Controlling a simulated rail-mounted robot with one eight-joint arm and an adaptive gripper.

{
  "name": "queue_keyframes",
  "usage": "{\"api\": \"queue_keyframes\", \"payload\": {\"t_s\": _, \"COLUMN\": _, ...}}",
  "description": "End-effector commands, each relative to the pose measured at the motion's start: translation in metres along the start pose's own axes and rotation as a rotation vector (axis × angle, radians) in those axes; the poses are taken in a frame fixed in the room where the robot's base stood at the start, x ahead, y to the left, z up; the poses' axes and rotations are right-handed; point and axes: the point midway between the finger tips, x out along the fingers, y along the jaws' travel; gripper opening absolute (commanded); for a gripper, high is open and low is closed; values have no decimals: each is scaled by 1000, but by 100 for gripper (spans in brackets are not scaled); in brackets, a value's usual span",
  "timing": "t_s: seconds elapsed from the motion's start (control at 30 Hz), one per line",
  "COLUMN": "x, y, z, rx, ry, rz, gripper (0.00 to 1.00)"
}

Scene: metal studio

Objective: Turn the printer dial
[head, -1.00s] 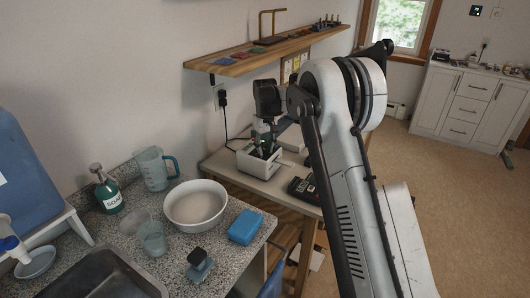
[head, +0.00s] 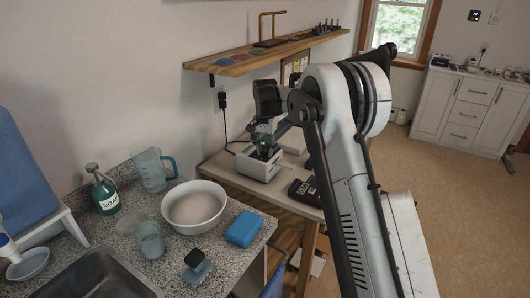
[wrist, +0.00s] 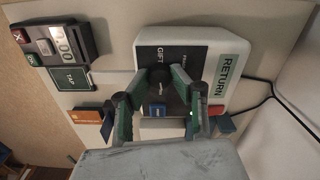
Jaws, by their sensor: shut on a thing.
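The printer (wrist: 222,62) is a white box with a dark label panel and a "RETURN" label. In the head view the printer (head: 249,169) stands on the far counter under the shelf. In the head view my gripper (head: 261,150) is over the printer's top and hides the dial.
A card terminal (wrist: 58,42) lies left of the printer in the wrist view. A black cable (wrist: 262,82) runs from the printer. The wooden shelf (head: 235,68) hangs above. A white bowl (head: 194,205), blue sponge (head: 244,229) and soap bottle (head: 105,191) are on the near counter.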

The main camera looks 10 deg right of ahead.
Motion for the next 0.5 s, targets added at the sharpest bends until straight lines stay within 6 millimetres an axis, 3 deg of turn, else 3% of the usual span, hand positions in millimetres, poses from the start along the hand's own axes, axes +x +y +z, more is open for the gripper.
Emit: {"api": "queue_keyframes", "payload": {"t_s": 0.5, "x": -1, "y": 0, "z": 0, "rx": 172, "ry": 2, "rz": -1, "gripper": 0}}
